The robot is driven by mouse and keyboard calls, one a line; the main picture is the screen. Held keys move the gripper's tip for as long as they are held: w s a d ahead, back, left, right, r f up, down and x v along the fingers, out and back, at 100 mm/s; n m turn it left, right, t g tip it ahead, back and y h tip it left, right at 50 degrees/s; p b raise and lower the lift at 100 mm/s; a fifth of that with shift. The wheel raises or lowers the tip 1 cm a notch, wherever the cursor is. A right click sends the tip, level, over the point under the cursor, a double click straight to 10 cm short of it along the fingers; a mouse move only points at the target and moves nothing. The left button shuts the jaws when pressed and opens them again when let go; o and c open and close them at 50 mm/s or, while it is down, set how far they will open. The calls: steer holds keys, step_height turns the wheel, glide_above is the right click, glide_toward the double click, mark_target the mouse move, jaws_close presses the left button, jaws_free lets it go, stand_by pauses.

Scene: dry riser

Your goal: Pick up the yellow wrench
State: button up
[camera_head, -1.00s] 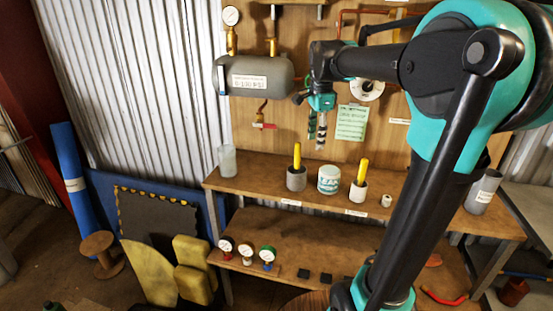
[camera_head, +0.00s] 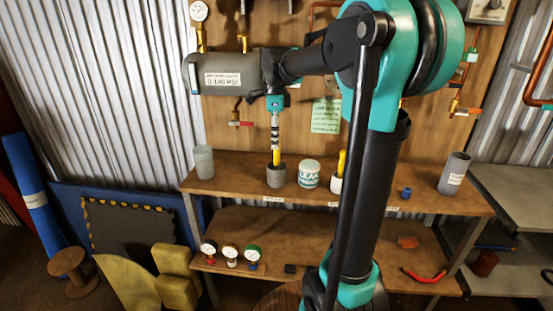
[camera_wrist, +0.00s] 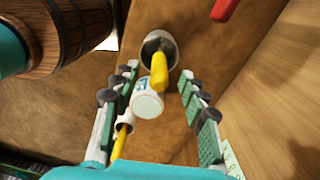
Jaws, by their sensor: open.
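Two yellow handles stand upright in cups on the upper shelf; which one is the wrench I cannot tell, since their lower ends are hidden. One yellow handle (camera_head: 277,159) is in a grey cup (camera_head: 276,177); the other yellow handle (camera_head: 341,162) is in a white cup (camera_head: 336,183), partly behind my arm. My gripper (camera_head: 276,145) points down just above the grey cup's handle. In the wrist view, that handle (camera_wrist: 158,74) appears between my open, empty fingers; contact is not visible. The white cup's handle (camera_wrist: 121,138) lies by the left finger.
A white labelled tub (camera_head: 309,174) stands between the two cups. A translucent cup (camera_head: 203,162) is at the shelf's left, a grey canister (camera_head: 453,174) at its right. A grey tank (camera_head: 222,74) hangs behind my gripper. Gauges (camera_head: 230,256) sit on the lower shelf.

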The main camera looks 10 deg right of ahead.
mark_target(277, 163)
steer(key=shift+d+f, duration=0.15)
steer(key=shift+f, duration=1.45)
steer(key=shift+d+f, duration=0.15)
steer(key=shift+f, duration=1.45)
steer(key=shift+c, duration=0.6)
jaws_close()
